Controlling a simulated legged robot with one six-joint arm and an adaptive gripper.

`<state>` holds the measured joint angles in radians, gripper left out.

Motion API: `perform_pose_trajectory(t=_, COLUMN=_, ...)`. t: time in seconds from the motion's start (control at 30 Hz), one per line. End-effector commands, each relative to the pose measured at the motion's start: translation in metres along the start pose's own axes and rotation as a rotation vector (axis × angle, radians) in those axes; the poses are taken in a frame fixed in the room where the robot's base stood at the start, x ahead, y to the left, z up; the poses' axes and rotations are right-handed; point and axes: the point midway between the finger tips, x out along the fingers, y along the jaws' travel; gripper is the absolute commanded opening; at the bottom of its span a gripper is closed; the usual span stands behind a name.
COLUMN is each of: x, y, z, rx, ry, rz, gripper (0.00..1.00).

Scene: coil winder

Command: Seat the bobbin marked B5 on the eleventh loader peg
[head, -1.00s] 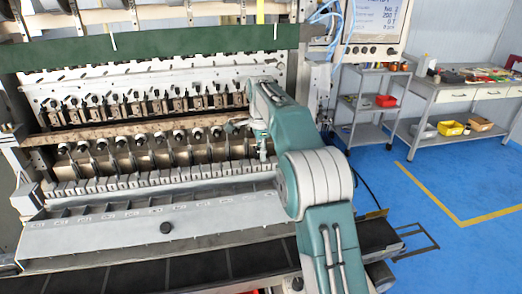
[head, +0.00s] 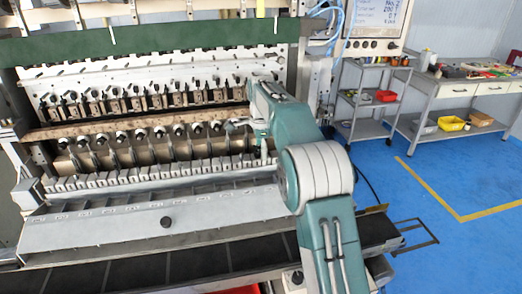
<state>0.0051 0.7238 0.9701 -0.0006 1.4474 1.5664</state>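My arm reaches over the right part of the coil winder, and my gripper (head: 236,127) is small at its far end, by the right part of the lower row of winding positions. I cannot tell whether its fingers are open or shut, or whether it holds anything. The bobbin marked B5 and the eleventh loader peg cannot be told apart at this size.
A sloped grey panel (head: 130,228) with small marks and a black knob (head: 166,222) fronts the machine. A dark green bar (head: 180,36) crosses above. A shelf trolley (head: 368,129) and a workbench (head: 422,100) stand right. Blue floor there is partly clear.

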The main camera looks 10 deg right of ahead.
Motion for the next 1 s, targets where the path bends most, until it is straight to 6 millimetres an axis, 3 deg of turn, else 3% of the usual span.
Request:
perform_pose_trajectory(t=0.3, x=-0.004, y=0.0, z=0.0, rx=0.0, ry=0.0, rz=-0.001, gripper=0.93)
perform_pose_trajectory(t=0.7, x=-0.06, y=-0.002, z=0.001, rx=0.0, ry=0.001, rz=-0.002, gripper=0.93)
perform_pose_trajectory(t=1.0, x=-0.074, y=-0.001, z=0.001, rx=0.0, ry=0.001, rz=0.001, gripper=0.93)
